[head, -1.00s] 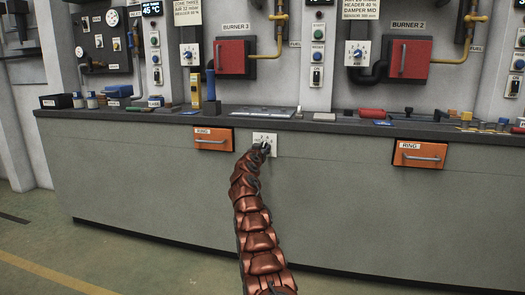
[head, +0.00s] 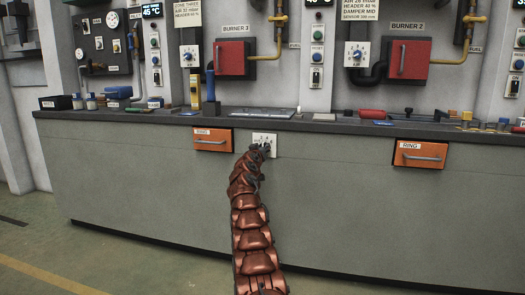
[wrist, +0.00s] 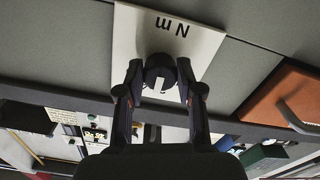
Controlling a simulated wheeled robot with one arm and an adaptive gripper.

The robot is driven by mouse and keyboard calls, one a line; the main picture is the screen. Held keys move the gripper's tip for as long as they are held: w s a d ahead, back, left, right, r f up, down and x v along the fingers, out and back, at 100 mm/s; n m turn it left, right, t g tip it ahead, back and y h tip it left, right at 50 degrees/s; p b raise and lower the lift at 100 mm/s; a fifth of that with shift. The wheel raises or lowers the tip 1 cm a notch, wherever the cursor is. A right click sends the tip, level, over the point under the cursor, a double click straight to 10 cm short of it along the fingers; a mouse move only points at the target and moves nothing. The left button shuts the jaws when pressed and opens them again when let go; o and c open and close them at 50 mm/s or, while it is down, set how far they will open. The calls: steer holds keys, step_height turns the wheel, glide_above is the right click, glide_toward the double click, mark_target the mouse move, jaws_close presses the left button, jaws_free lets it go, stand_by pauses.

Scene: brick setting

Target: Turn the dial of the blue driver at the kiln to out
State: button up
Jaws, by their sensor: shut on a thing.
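A white plate (head: 271,140) is fixed on the grey cabinet front below the counter. In the wrist view the plate (wrist: 205,45) is upside down and shows the letters "N m". A dark round dial (wrist: 158,68) with a pale pointer mark sits on it. My gripper (wrist: 160,92) is shut on this dial, one finger on each side. In the head view my gripper (head: 264,149) is at the plate and hides most of the dial. A blue upright tool (head: 210,90) stands on the counter up and left of the plate. I cannot tell which setting the pointer marks.
Orange drawers marked "RING" are left (head: 212,140) and right (head: 421,154) of the plate. The dark counter (head: 300,125) runs above and carries several tools and a flat panel (head: 258,112). Red burner boxes hang on the wall. The floor (head: 60,245) in front is clear.

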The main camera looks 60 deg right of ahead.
stand_by(0.4)
steer(key=shift+n, duration=0.4)
steer(key=shift+n, duration=0.8)
steer(key=shift+s+r+n+p, duration=0.15)
steer(key=shift+n+p, duration=1.35)
steer(key=shift+n, duration=0.75)
steer(key=shift+r+n+p, duration=0.1)
steer(key=shift+n+p, duration=1.4)
steer(key=shift+n, duration=0.75)
steer(key=shift+f, duration=0.1)
